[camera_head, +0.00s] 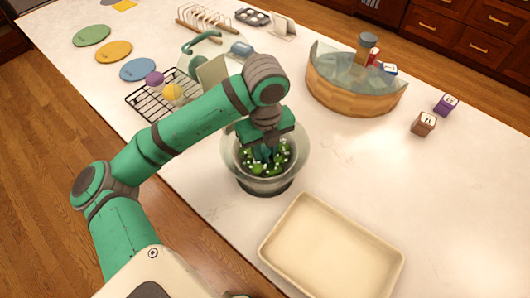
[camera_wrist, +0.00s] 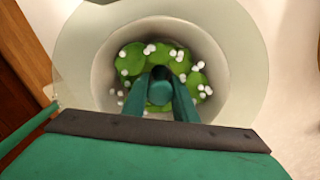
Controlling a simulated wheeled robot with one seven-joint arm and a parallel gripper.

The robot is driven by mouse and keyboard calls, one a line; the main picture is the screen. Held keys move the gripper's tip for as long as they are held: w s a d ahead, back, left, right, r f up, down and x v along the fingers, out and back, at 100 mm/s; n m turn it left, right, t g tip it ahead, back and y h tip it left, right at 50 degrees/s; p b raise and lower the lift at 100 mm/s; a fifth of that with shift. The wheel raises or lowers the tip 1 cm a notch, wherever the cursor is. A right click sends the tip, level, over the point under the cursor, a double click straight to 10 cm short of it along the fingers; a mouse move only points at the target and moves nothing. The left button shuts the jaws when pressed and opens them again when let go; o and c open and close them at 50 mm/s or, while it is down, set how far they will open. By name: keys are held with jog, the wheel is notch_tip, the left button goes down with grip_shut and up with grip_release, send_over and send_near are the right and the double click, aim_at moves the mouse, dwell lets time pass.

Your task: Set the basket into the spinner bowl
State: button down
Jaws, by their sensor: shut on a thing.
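The spinner bowl (camera_head: 302,150) is clear, with a dark base, and stands on the white counter at mid-picture. The pale grey basket (camera_head: 243,165) sits inside its rim, holding green leaves and small white balls. In the wrist view the basket (camera_wrist: 104,75) shows as a round wall within the wide clear rim of the spinner bowl (camera_wrist: 72,55). My gripper (camera_head: 264,152) points down into the basket. In the wrist view my gripper (camera_wrist: 160,95) is shut on a green central post of the basket. I cannot tell whether the basket touches the bowl's floor.
A cream tray (camera_head: 330,250) lies in front, right of the bowl. A wooden tub with a clear rim (camera_head: 355,95) stands behind at right, near a brown block (camera_head: 424,123) and a purple block (camera_head: 446,104). A black wire rack (camera_head: 140,108) is at left.

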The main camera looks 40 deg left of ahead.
aim_at(265, 149)
jog(key=shift+f, duration=0.25)
jog(key=c, duration=1.4)
grip_release()
jog(key=shift+o, duration=0.9)
jog(key=o, duration=0.3)
jog(key=shift+o, duration=0.2)
jog(key=shift+r, duration=0.1)
jog(key=shift+r, duration=2.95)
jog(key=shift+f, duration=0.15)
jog(key=shift+f, duration=2.75)
